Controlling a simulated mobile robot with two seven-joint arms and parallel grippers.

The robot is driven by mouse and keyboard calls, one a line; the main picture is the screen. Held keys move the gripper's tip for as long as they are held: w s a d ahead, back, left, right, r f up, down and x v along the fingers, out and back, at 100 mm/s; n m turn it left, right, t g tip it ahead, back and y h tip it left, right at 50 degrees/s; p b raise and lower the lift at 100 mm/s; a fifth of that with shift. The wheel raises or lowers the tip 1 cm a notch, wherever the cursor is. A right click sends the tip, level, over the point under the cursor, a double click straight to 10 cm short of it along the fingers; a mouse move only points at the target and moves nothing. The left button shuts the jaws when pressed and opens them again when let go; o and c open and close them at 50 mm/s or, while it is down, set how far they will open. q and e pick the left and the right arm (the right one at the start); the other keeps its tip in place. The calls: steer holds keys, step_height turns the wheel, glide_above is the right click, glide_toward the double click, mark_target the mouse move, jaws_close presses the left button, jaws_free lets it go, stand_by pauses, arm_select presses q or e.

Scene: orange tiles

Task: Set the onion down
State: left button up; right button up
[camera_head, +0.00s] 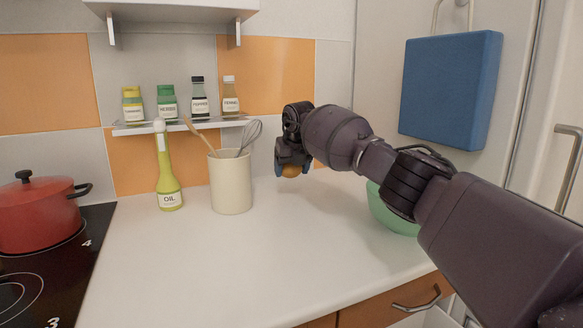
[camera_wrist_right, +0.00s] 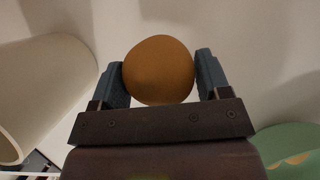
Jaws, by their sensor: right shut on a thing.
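The onion (camera_wrist_right: 158,68) is round and orange-brown. In the right wrist view it sits between the two fingers of my right gripper (camera_wrist_right: 160,82), which is shut on it. In the head view my right gripper (camera_head: 293,165) is above the back of the white counter (camera_head: 240,260), right of the utensil holder. A small part of the onion (camera_head: 291,171) shows below the fingers there. The gap between onion and counter is hard to judge. My left gripper is not in view.
A cream utensil holder (camera_head: 230,184) and an oil bottle (camera_head: 168,175) stand left of my right gripper. A green bowl (camera_head: 387,213) is partly hidden behind my right arm. A red pot (camera_head: 38,215) is on the stove at left. The counter's front middle is clear.

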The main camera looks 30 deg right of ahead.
mark_target(293, 167)
steer(key=shift+f, duration=1.7)
stand_by(1.3)
steer(key=o, duration=1.1)
steer(key=shift+c, duration=0.2)
steer(key=p+v, duration=0.1)
steer(key=v, duration=0.3)
steer(key=shift+r+p, duration=0.3)
steer(key=shift+r, duration=0.05)
steer(key=p+v, duration=0.1)
steer(key=v, duration=0.4)
steer(key=shift+s+r+p, duration=0.1)
steer(key=shift+p, duration=0.25)
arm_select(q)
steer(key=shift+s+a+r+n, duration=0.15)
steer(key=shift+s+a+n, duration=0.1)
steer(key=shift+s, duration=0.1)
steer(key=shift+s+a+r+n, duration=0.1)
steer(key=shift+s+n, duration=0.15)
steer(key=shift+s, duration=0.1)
arm_select(e)
steer(key=shift+s+r, duration=0.25)
steer(key=shift+r, duration=0.15)
